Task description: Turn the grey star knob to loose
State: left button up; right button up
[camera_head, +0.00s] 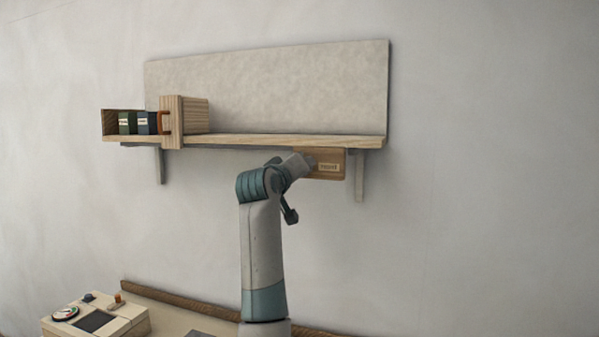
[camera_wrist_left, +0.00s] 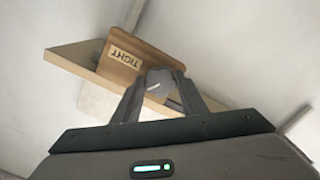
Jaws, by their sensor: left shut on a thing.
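The grey star knob (camera_wrist_left: 158,77) shows in the left wrist view, with a pale line on its face. It sits against a wooden plate (camera_wrist_left: 150,57) with a label reading TIGHT (camera_wrist_left: 124,58). My left gripper (camera_wrist_left: 160,84) has a finger on each side of the knob and is shut on it. My left arm's wrist hides the knob there. My right gripper is in no view.
A wooden shelf (camera_head: 285,140) on brackets runs just above the plate. A beige device with a dial (camera_head: 98,318) sits at the lower left. The wall to the right is clear.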

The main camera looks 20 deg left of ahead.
pick_arm(q)
jog(key=shift+n, duration=3.4)
jog(key=o, duration=0.6)
jog(key=shift+o, duration=0.4)
jog(key=shift+w+d, duration=0.1)
